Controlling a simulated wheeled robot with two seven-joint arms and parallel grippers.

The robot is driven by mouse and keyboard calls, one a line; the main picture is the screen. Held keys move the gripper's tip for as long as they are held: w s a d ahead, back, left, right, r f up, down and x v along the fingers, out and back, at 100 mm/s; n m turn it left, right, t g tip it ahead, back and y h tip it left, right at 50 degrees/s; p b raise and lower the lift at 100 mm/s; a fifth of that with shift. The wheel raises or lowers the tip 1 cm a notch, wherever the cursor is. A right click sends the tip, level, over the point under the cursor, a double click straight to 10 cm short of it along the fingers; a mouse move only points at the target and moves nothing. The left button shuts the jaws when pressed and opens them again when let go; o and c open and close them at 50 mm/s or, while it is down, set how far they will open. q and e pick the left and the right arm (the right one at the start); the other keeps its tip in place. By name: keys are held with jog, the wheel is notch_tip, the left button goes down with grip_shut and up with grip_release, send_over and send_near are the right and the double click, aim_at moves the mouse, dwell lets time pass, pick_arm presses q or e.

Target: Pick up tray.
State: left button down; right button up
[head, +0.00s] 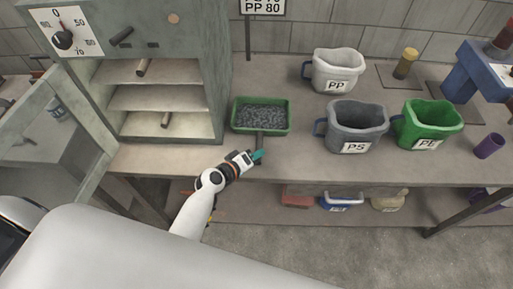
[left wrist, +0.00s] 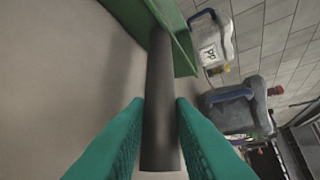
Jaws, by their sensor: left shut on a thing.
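The tray (head: 238,117) is green with a dark handle and holds grey granules. It lies on the bench to the right of the open oven, with its handle towards the front edge. My left gripper (head: 258,156) is at the handle. In the left wrist view its teal fingers (left wrist: 161,125) are on both sides of the dark handle (left wrist: 160,85), shut on it. The green tray wall (left wrist: 180,40) shows beyond the handle. My right gripper is not in view.
The open oven (head: 215,60) stands left of the tray, its door (head: 45,100) swung out. Jugs marked PP (head: 340,68), PS (head: 352,118) and PE (head: 432,112) stand to the right. A purple cup (head: 488,146) is at far right. A sign (head: 263,5) stands behind.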

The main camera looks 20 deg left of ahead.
pick_arm(q)
jog(key=shift+r+p, duration=0.55)
jog(key=shift+r, duration=4.4)
